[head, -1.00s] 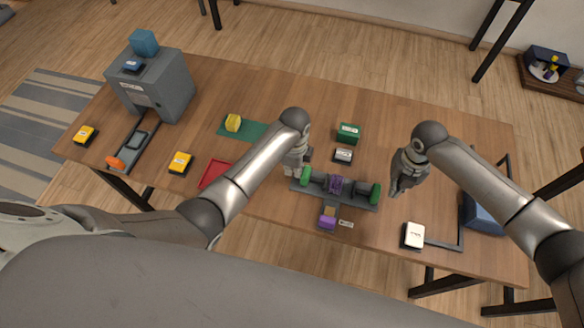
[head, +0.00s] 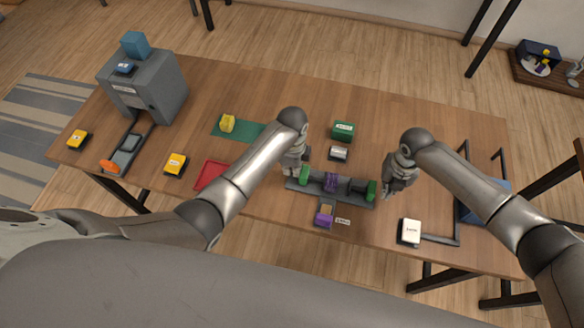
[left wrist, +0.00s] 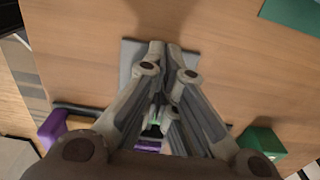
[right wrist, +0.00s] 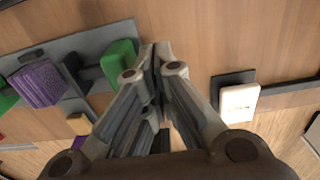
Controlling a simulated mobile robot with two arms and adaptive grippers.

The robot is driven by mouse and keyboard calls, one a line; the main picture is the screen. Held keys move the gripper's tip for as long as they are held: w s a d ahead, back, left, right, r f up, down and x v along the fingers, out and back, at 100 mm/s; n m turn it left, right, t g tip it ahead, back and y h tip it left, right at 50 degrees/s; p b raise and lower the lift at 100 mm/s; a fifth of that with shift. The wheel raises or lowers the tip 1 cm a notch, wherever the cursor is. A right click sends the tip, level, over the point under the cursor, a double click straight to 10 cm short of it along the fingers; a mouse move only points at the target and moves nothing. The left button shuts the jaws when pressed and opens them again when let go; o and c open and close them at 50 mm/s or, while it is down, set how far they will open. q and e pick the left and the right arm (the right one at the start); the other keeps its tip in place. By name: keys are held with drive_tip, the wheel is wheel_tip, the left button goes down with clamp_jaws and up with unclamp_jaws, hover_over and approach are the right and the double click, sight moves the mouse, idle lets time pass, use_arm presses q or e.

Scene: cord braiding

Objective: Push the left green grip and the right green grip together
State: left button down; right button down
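The braiding device is a grey base (head: 330,195) near the table's front edge, with a purple braided piece (head: 331,182) in its middle. The left green grip (head: 304,174) is at its left end and the right green grip (head: 371,190) at its right end. My left gripper (head: 292,169) is just left of the left grip; its fingertips (left wrist: 165,45) are together, with the grip mostly hidden behind them. My right gripper (head: 392,187) is to the right of the right grip, apart from it in the head view. Its fingertips (right wrist: 155,47) are together beside the green grip (right wrist: 119,64).
A green box (head: 343,131) and a small dark block with a light label (head: 339,153) stand behind the device. A purple block (head: 324,217) is in front. A white-topped block (head: 410,231) lies to the right. A grey machine (head: 150,88) stands far left.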

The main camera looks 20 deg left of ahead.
sight(370, 187)
drive_tip(key=shift+f, duration=0.9)
use_arm(q)
drive_tip(key=shift+d, duration=0.1)
use_arm(e)
drive_tip(key=shift+a, duration=2.1)
use_arm(q)
drive_tip(key=shift+d, duration=0.3)
use_arm(e)
drive_tip(key=shift+s+a, duration=0.1)
drive_tip(key=shift+a, duration=0.5)
drive_tip(key=shift+d, duration=0.1)
use_arm(q)
drive_tip(key=shift+a, duration=0.2)
use_arm(e)
drive_tip(key=shift+d+r, duration=0.1)
drive_tip(key=shift+d, duration=0.2)
use_arm(q)
drive_tip(key=shift+a, duration=0.1)
use_arm(e)
drive_tip(key=r, duration=0.7)
drive_tip(key=shift+d, duration=0.4)
